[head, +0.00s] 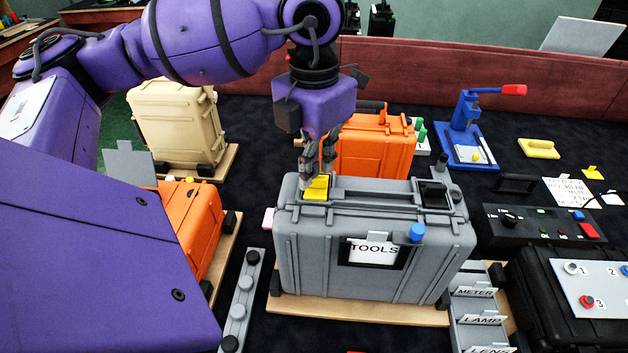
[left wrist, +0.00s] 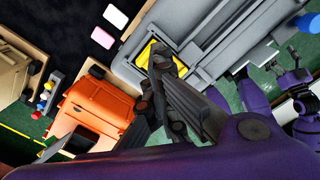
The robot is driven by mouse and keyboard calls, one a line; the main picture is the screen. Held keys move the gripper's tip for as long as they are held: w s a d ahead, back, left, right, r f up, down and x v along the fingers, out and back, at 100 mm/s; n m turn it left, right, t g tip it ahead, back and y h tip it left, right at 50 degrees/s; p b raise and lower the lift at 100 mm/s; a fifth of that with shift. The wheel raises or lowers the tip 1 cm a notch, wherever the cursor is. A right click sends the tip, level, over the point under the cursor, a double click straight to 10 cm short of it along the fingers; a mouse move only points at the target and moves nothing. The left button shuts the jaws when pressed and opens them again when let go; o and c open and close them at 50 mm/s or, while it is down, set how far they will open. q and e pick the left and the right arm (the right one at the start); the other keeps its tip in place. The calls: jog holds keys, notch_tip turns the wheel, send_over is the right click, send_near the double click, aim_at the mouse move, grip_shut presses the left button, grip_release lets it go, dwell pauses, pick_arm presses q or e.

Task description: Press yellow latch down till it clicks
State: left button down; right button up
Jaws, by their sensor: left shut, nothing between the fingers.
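A grey case (head: 380,250) labelled TOOLS stands upright on a wooden board in the middle of the head view. The yellow latch (head: 317,187) is on its top near the left end. A black latch (head: 436,194) is near the right end. My left gripper (head: 318,172) is shut and empty, pointing down at the yellow latch. Its fingertips are at or just above the latch; I cannot tell if they touch. In the left wrist view the yellow latch (left wrist: 157,56) is partly hidden behind the fingers (left wrist: 160,72). My right gripper is not in view.
Orange cases stand behind (head: 378,148) and left (head: 196,222) of the grey case, and a beige case (head: 180,122) is at the back left. A blue press (head: 466,130) with a red handle and a black control box (head: 545,222) are to the right.

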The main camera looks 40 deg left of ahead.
pick_arm(q)
jog(key=shift+s+d+f, duration=0.1)
jog(key=shift+s+f, duration=0.1)
jog(key=shift+f, duration=0.3)
jog(key=shift+s+d+f, duration=0.1)
jog(key=shift+s+f, duration=0.1)
jog(key=shift+f, duration=0.25)
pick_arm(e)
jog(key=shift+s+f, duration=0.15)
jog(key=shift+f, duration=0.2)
pick_arm(q)
jog(key=shift+r, duration=0.1)
jog(key=shift+w+a+r+p, duration=0.15)
jog(key=shift+r+p, duration=0.55)
jog(key=shift+r, duration=0.95)
jog(key=shift+w+r+p, duration=0.25)
jog(key=shift+r+p, duration=0.45)
jog(key=shift+r, duration=0.95)
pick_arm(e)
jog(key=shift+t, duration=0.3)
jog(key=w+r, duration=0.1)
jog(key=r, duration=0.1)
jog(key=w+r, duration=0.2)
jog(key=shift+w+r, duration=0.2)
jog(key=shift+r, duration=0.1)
